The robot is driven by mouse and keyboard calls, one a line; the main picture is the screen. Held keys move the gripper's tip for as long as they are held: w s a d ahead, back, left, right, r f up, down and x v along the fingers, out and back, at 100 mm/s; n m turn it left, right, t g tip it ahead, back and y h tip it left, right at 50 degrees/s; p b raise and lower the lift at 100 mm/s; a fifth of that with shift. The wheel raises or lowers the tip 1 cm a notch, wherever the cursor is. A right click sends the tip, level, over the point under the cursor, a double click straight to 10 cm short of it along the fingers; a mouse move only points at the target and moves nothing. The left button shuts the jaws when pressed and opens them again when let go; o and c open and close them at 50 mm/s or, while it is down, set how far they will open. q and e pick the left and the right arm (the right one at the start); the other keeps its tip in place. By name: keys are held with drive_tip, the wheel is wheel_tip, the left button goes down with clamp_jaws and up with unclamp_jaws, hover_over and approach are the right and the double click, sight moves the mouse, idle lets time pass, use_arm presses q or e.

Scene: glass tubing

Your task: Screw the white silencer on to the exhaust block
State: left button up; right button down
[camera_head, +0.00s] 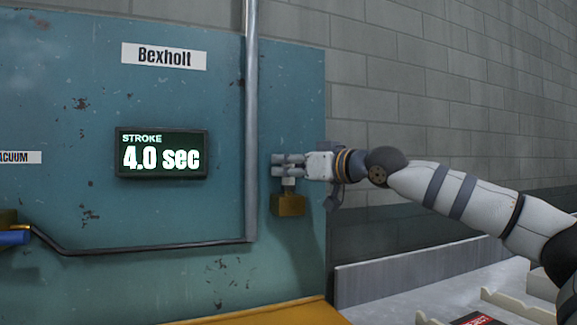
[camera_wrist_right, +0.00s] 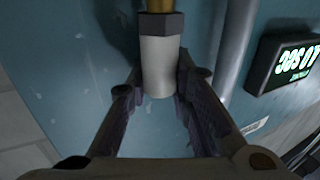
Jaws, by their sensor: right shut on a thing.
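The exhaust block (camera_head: 289,205) is a brass-coloured block on the blue-green panel, right of the vertical pipe. The white silencer (camera_wrist_right: 161,68) is a short white cylinder with a dark hexagonal collar (camera_wrist_right: 161,24). In the right wrist view the collar meets a brass-coloured part (camera_wrist_right: 160,5) at the top edge. In the head view a small pale piece of the silencer (camera_head: 288,182) shows between my fingers and the block's top. My right gripper (camera_head: 288,165) is shut on the silencer, its fingers (camera_wrist_right: 158,95) on either side of the white body. My left gripper is out of view.
A vertical grey pipe (camera_head: 251,120) runs just left of the gripper and joins a thin pipe (camera_head: 150,248) low on the panel. A display (camera_head: 162,153) reads "STROKE 4.0 sec". A yellow ledge (camera_head: 265,314) lies below. Open space shows right of the panel.

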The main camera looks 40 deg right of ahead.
drive_tip(key=shift+f+m+h, duration=0.15)
drive_tip(key=shift+m+h, duration=0.25)
drive_tip(key=shift+h, duration=0.3)
drive_tip(key=shift+m+h, duration=0.4)
drive_tip(key=shift+h, duration=0.1)
drive_tip(key=shift+m+h, duration=0.9)
drive_tip(key=shift+h, duration=0.5)
drive_tip(key=c, duration=1.4)
unclamp_jaws()
drive_tip(key=shift+s+d, duration=0.1)
drive_tip(key=shift+o, duration=0.2)
drive_tip(key=s+a, duration=0.2)
drive_tip(key=s, duration=0.9)
drive_tip(key=shift+s, duration=0.4)
